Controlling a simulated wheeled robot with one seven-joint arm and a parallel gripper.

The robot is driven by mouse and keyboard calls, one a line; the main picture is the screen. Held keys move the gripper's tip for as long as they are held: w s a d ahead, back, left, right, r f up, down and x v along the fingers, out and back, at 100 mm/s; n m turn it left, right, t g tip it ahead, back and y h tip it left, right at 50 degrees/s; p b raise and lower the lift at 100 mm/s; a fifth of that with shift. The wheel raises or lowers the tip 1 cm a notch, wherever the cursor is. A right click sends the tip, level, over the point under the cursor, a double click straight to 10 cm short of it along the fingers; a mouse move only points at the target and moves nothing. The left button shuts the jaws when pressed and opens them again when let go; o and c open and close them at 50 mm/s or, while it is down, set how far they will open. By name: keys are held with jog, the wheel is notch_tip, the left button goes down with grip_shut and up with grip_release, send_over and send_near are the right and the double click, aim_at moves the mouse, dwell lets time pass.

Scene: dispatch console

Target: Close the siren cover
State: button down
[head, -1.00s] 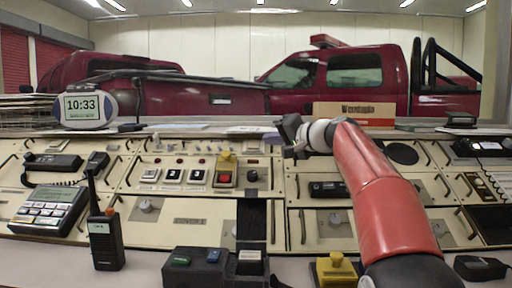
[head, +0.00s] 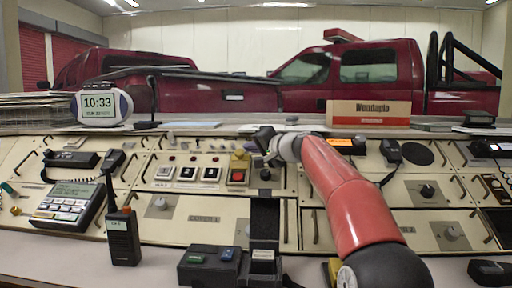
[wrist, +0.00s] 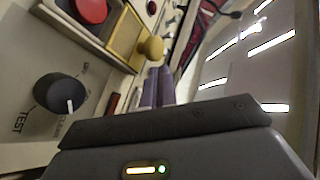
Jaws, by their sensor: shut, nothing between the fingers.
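The siren cover (head: 240,158) is a yellow flap with a round knob, standing raised behind a red button (head: 238,176) on the sloped console. In the wrist view, the yellow cover (wrist: 124,36) is beside the red button (wrist: 90,9), and its knob (wrist: 152,48) is just beyond my fingertips. The button is uncovered. My gripper (head: 264,139) is shut and empty, close to the right of the cover. Its two fingers (wrist: 156,84) lie together in the wrist view. I cannot tell whether they touch the knob.
A black rotary knob (wrist: 60,93) is close to my gripper in the wrist view. White and black switches (head: 187,173) stand left of the button. A handheld radio (head: 122,236), a desk phone (head: 68,204) and a black box (head: 209,266) are at the front left. A cardboard box (head: 369,112) is behind.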

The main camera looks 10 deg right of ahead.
jog(key=s+f+b, duration=0.1)
jog(key=b, duration=0.2)
jog(key=s+a+f+b, duration=0.1)
jog(key=s+f+b, duration=0.1)
jog(key=shift+s+b, duration=0.15)
jog(key=shift+b, duration=0.25)
jog(key=shift+s+a+f+b, duration=0.2)
jog(key=shift+s+a+b, duration=0.05)
jog(key=shift+s+b, duration=0.45)
jog(key=shift+r, duration=0.15)
